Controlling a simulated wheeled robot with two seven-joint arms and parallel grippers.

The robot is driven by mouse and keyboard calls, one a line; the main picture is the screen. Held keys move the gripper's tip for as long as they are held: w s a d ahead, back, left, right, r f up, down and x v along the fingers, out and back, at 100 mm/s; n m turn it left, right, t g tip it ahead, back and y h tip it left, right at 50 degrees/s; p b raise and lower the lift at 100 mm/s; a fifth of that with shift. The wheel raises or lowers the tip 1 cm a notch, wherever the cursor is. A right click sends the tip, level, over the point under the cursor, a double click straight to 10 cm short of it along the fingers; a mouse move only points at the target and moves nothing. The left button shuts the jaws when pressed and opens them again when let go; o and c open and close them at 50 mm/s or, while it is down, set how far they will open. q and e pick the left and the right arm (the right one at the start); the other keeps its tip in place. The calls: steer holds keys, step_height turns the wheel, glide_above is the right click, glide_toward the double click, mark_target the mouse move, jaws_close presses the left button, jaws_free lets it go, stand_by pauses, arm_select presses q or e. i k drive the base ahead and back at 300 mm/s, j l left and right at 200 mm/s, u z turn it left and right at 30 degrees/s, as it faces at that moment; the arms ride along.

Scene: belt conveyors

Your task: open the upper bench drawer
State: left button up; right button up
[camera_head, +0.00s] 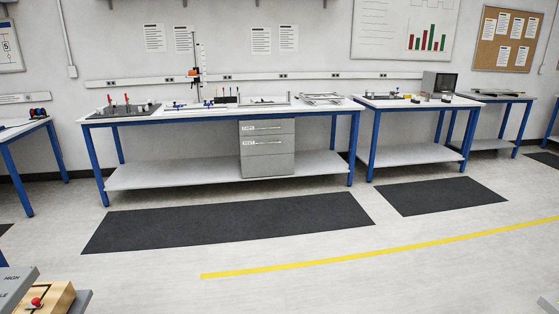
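The upper bench drawer (267,127) is a grey front with a white label and a light bar handle, just under the top of the long blue-framed bench (335,105). It looks shut, flush with the cabinet. Below it, a second drawer (267,145) with a similar label and handle also looks shut, and a plain grey front (268,165) is under that. The cabinet stands across the room from me, beyond a dark floor mat. Neither of my grippers is in the head view.
A dark mat (230,222) lies before the bench; another mat (440,196) lies before the right bench (415,154). A yellow floor line (380,249) crosses in front. A wooden block with a red knob (50,301) is at the lower left. The middle floor is clear.

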mark_target(265, 122)
steer(key=i, duration=4.7)
